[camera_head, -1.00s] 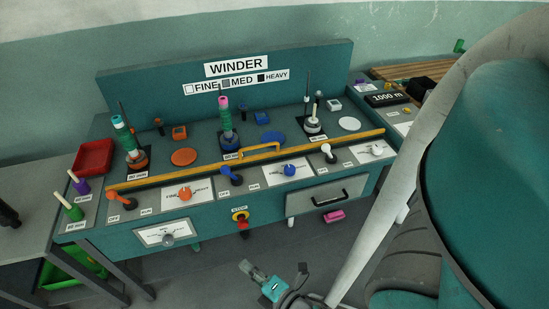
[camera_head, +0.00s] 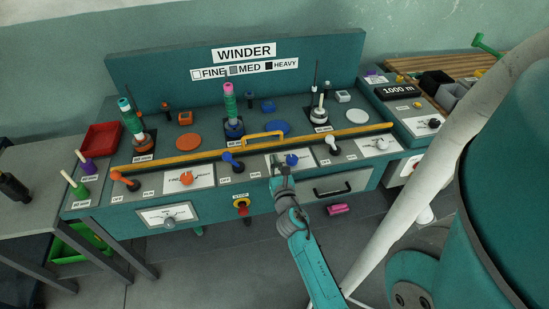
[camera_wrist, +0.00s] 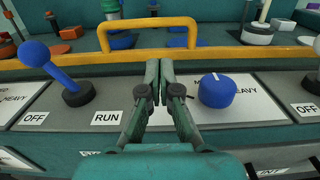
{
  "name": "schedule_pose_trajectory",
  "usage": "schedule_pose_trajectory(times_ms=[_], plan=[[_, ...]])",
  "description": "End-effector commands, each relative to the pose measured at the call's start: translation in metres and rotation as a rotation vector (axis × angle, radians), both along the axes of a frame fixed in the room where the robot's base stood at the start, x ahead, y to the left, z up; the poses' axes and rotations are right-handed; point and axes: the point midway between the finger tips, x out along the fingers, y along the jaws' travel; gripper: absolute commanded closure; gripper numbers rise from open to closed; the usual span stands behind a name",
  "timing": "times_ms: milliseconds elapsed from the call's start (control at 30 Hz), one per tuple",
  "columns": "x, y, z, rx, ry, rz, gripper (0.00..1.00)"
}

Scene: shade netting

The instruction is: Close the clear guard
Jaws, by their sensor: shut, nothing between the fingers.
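A yellow bar (camera_head: 200,157) runs along the front of the winder's deck, with a yellow arched handle (camera_head: 264,134) near its middle. They look like the guard's edge and grip; I cannot make out a clear panel. In the wrist view the handle (camera_wrist: 147,22) stands beyond and slightly left of my fingertips, with the yellow bar (camera_wrist: 240,53) crossing behind them. My gripper (camera_head: 281,178) is shut and empty, over the front control panel between the blue lever (camera_wrist: 52,67) and the blue knob (camera_wrist: 217,90). It appears apart from the handle.
Orange (camera_head: 125,181) and white (camera_head: 331,144) levers and an orange knob (camera_head: 186,178) line the panel. Spindles with a green spool (camera_head: 131,119) and other bobbins stand behind the bar. A red stop button (camera_head: 242,209) sits below. A red tray (camera_head: 101,138) is at left.

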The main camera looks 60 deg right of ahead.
Motion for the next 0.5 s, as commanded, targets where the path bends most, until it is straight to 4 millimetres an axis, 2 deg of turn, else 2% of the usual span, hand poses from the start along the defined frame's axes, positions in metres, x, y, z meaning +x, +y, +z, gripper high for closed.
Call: schedule_pose_trajectory(times_ms=[300,500], plan=[[0.034,-0.039,0.003,0.001,-0.004,0.001,1.0],[0.049,-0.056,0.003,0.003,-0.003,0.001,1.0]])
